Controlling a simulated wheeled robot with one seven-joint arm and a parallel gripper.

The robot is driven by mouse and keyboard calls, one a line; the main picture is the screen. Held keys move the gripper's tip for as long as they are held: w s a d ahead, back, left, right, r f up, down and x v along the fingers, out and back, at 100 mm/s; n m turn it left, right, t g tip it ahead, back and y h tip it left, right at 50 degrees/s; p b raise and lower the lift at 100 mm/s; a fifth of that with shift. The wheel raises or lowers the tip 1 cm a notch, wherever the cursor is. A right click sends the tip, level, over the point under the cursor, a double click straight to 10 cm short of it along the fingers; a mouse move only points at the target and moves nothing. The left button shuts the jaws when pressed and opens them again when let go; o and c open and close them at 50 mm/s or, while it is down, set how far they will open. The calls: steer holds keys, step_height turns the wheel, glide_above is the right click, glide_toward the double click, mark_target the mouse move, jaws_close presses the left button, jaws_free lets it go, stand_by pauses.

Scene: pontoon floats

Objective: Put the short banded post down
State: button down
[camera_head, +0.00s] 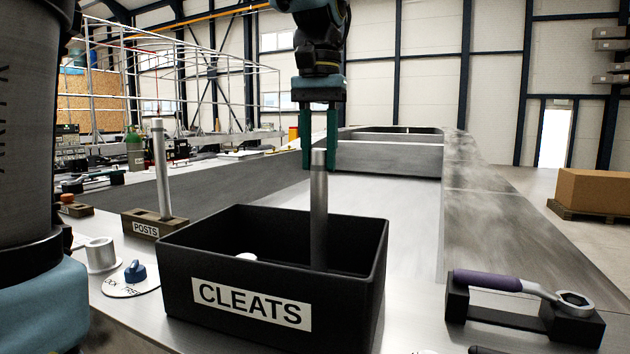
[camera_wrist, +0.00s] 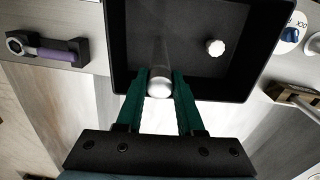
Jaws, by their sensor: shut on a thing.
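My gripper (camera_head: 319,162) points down over the black CLEATS bin (camera_head: 200,286). Its green fingers are shut on the upper end of a grey metal banded post (camera_head: 318,215), which stands upright between them. The post reaches down into the bin; its lower end is hidden behind the front wall. In the wrist view the post (camera_wrist: 159,84) shows its bright round top between the fingertips (camera_wrist: 160,92), with the bin (camera_wrist: 122,60) around it. A small white knobbed piece (camera_wrist: 215,47) lies on the bin's floor.
A wooden POSTS block (camera_head: 143,228) at left holds another upright post (camera_head: 161,175). A blue knob (camera_head: 135,271) on a lettered dial and a grey spool-like fitting (camera_head: 101,255) are left of the bin. A purple-handled wrench (camera_head: 500,282) rests on a black stand at right.

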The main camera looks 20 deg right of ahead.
mark_target(319, 175)
steer(key=shift+f+p, duration=0.3)
steer(key=shift+f, duration=1.65)
steer(key=c, duration=0.5)
jaws_free()
steer(key=shift+r, duration=0.1)
step_height(319, 175, up, 11)
steer(key=shift+b, duration=0.5)
steer(key=shift+r, duration=0.4)
